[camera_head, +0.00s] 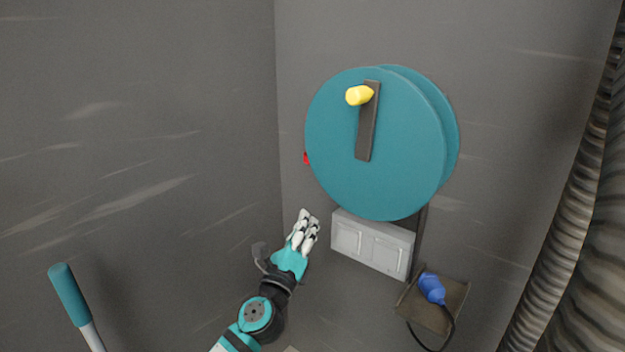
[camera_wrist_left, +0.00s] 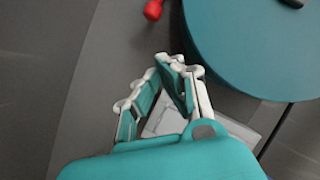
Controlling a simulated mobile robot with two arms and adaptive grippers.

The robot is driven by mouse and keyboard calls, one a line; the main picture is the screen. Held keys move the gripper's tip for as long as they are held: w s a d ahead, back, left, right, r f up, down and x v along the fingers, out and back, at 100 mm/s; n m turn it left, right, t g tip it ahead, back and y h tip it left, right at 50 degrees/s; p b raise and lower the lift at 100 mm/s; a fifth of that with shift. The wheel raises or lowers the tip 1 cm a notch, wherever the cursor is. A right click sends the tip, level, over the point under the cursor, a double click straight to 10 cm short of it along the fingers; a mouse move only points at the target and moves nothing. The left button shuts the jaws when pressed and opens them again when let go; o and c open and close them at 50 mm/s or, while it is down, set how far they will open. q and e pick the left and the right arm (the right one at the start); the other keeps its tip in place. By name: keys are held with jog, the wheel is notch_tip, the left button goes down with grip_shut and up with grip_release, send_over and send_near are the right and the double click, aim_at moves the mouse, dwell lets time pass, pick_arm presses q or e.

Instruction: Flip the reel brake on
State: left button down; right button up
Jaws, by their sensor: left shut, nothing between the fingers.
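A large teal reel (camera_head: 370,190) is mounted on the wall, with a dark crank arm (camera_head: 367,130) and a yellow knob (camera_head: 359,95) on its face. A small red piece (camera_head: 306,158), possibly the brake handle, peeks out at the reel's left edge; most of it is hidden there. In the left wrist view it shows as a red knob (camera_wrist_left: 153,10) at the top edge, left of the reel (camera_wrist_left: 250,50). My left gripper (camera_head: 308,215) is below the red piece and the reel's lower left side, apart from both. Its fingers (camera_wrist_left: 180,62) are shut and empty.
A light grey box with two panels (camera_head: 372,243) is on the wall under the reel. A small brown shelf (camera_head: 420,308) holds a blue object (camera_head: 432,288) with a black cable. A ribbed hose (camera_head: 560,220) runs down the right. A teal-handled rod (camera_head: 70,295) stands lower left.

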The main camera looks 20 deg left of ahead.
pick_arm(q)
jog(key=a+r+x, duration=0.2)
jog(key=x, duration=1)
jog(key=shift+s, duration=0.4)
pick_arm(e)
jog(key=shift+s, duration=0.1)
pick_arm(q)
jog(key=shift+f, duration=0.1)
